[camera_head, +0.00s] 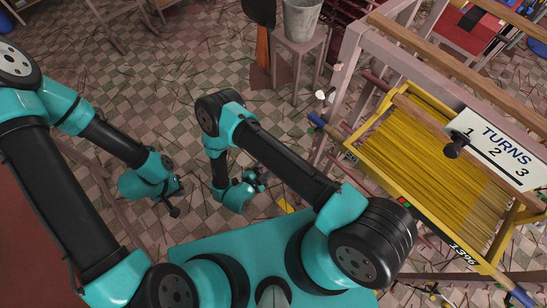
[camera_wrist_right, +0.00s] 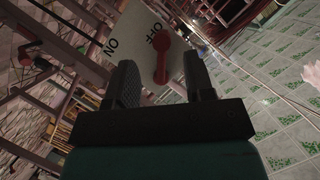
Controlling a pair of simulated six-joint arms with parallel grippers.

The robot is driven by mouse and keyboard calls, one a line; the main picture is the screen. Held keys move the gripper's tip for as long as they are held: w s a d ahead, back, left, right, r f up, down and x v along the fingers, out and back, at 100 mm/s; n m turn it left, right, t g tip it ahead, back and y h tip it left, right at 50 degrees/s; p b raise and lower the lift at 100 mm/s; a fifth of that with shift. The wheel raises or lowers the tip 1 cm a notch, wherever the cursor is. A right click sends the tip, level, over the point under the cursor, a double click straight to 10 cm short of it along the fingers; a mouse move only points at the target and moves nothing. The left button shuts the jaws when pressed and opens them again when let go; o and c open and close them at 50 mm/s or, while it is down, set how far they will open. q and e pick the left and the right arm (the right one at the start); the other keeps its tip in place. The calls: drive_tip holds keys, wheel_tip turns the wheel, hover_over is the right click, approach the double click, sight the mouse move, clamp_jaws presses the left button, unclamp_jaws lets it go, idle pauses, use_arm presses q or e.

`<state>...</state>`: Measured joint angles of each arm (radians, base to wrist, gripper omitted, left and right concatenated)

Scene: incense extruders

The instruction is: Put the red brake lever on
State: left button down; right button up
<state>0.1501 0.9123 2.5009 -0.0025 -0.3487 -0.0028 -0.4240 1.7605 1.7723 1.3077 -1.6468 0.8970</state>
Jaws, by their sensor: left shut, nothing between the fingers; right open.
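In the right wrist view a red lever (camera_wrist_right: 160,60) with a round end stands in front of a pale plate (camera_wrist_right: 138,35) lettered ON and OFF. The lettering appears upside down, and the lever lies close to the word OFF. My right gripper (camera_wrist_right: 160,66) is open, with one dark finger on each side of the lever in the picture; I cannot tell how deep the lever sits between them. My right gripper also shows small in the head view (camera_head: 258,181). My left gripper (camera_head: 174,206) is shut and empty over the tiled floor. I cannot make out the lever in the head view.
A TURNS panel (camera_head: 485,142) numbered 1, 2, 3 has a black knob. A grey bucket (camera_head: 301,18) stands on a stool (camera_head: 300,47) at the back. Tiled floor is open in the middle.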

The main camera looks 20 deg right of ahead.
drive_tip(key=shift+x, duration=3.9)
drive_tip(key=shift+c, duration=0.4)
clamp_jaws()
